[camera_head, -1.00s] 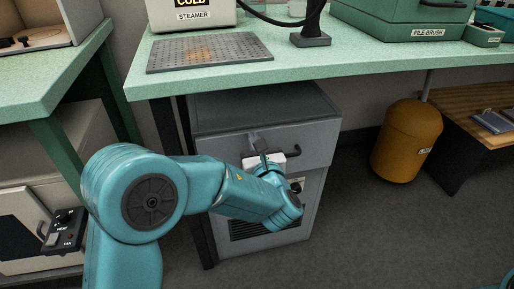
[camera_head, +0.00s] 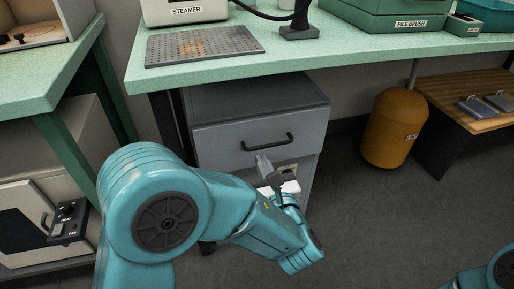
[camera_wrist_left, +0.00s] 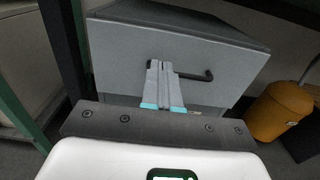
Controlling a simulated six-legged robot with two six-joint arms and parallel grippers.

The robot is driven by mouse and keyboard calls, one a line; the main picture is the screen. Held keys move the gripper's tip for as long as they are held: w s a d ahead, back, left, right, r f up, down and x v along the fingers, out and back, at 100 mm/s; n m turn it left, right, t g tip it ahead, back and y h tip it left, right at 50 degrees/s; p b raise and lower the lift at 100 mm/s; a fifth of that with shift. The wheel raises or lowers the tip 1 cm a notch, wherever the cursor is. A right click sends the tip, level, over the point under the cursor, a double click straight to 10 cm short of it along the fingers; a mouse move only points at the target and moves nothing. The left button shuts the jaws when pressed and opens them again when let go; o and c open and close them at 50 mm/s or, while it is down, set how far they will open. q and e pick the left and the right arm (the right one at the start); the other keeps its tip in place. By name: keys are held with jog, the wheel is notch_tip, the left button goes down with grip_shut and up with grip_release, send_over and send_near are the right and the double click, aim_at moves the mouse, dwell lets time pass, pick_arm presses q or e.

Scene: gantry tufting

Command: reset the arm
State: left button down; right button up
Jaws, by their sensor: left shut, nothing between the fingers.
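My left arm comes in from the lower left in the head view and bends down to the right. Its gripper (camera_head: 265,163) is in front of the grey drawer cabinet (camera_head: 235,104), just below the black drawer handle (camera_head: 267,142). In the left wrist view the gripper's fingers (camera_wrist_left: 160,66) are together and empty. They point toward the drawer front, and the handle (camera_wrist_left: 195,76) shows behind and to the right of them. The drawer looks closed. My right arm (camera_head: 490,272) shows only as a teal piece at the lower right edge; its gripper is out of view.
A green-topped bench (camera_head: 300,58) stands above the cabinet, with a steamer (camera_head: 185,10), a perforated plate (camera_head: 203,45) and a pile brush box (camera_head: 395,18). An orange bin (camera_head: 394,128) and a wooden low shelf (camera_head: 470,100) are at right. Grey floor (camera_head: 385,220) is clear.

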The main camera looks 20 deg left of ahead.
pick_arm(q)
jog(key=shift+s+d, duration=0.25)
jog(key=shift+s, duration=0.15)
pick_arm(e)
jog(key=shift+w+r, duration=0.1)
